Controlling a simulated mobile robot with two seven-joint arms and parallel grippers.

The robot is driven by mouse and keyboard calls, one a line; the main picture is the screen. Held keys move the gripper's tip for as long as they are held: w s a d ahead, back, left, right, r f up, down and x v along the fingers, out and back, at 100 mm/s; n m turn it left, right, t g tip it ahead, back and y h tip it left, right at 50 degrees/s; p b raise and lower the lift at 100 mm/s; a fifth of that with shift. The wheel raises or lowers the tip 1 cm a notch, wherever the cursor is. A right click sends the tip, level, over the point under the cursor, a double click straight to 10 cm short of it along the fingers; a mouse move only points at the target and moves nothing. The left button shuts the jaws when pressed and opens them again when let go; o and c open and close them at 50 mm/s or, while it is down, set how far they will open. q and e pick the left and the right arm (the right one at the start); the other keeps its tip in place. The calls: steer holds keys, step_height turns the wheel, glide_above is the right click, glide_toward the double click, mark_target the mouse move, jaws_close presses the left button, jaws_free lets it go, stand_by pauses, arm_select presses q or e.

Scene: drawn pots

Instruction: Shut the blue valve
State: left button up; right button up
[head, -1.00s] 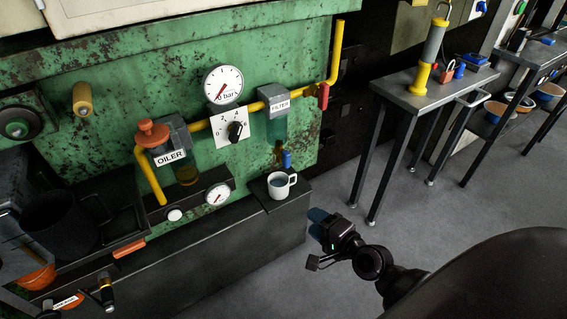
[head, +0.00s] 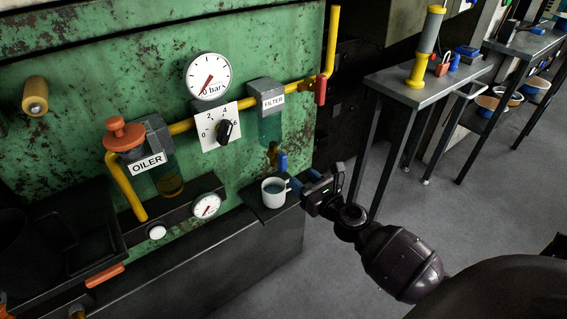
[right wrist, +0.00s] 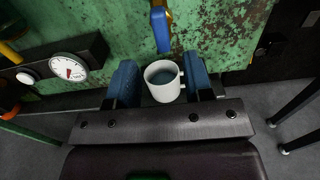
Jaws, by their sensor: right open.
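The blue valve (head: 282,161) is a small blue handle on a brass fitting under the clear filter bowl (head: 270,127). It also shows in the right wrist view (right wrist: 161,30), at the top centre, hanging downward. My right gripper (head: 301,182) is open, with blue fingertips, just right of and a little below the valve in the head view. In the right wrist view its fingers (right wrist: 161,82) are spread apart and the valve lies beyond them, not between them. My left gripper is not in view.
A white mug (head: 274,193) with liquid stands on a dark ledge below the valve. In the right wrist view it appears between my fingertips. A red handle (head: 320,90) sits on the yellow pipe. A grey table (head: 430,82) stands right; floor is clear before it.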

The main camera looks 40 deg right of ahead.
mark_target(285, 163)
steer(key=w, duration=0.7)
steer(key=shift+w+f+b, duration=0.1)
steer(key=shift+w+b, duration=0.2)
steer(key=shift+b, duration=0.1)
steer(key=shift+w, duration=0.55)
steer(key=shift+c, duration=0.2)
